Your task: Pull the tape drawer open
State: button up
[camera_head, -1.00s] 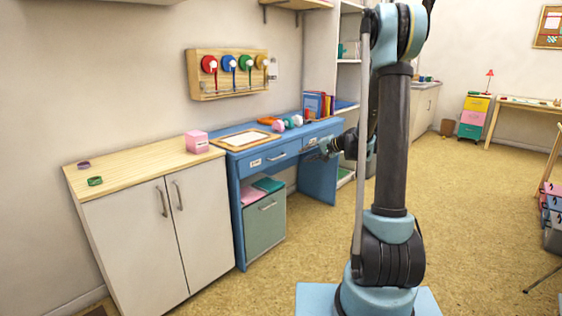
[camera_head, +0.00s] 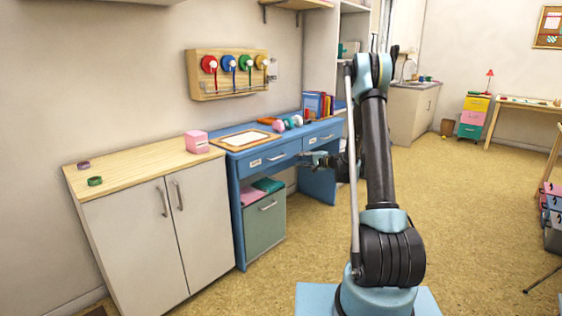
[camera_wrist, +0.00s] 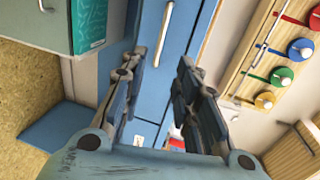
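The blue desk (camera_head: 318,187) has two drawers side by side, both flush with its front. The label writing is too small to read, so I cannot tell which is the tape drawer. My gripper (camera_head: 312,158) is in front of the desk near the drawer fronts. In the wrist view my gripper (camera_wrist: 162,60) is open and empty, with a silver handle (camera_wrist: 165,35) beyond its fingertips, apparently not touched.
A grey-green cabinet (camera_head: 265,228) stands under the desk's left side. A white cupboard (camera_head: 150,240) adjoins on the left. A wooden tape rack (camera_head: 228,94) hangs above. A framed board (camera_head: 243,139) and several small items lie on the desktop. The floor in front is clear.

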aim_at(280, 157)
jog(key=x, duration=1.4)
jog(key=shift+w+a, duration=0.1)
jog(key=shift+a, duration=0.2)
grip_shut()
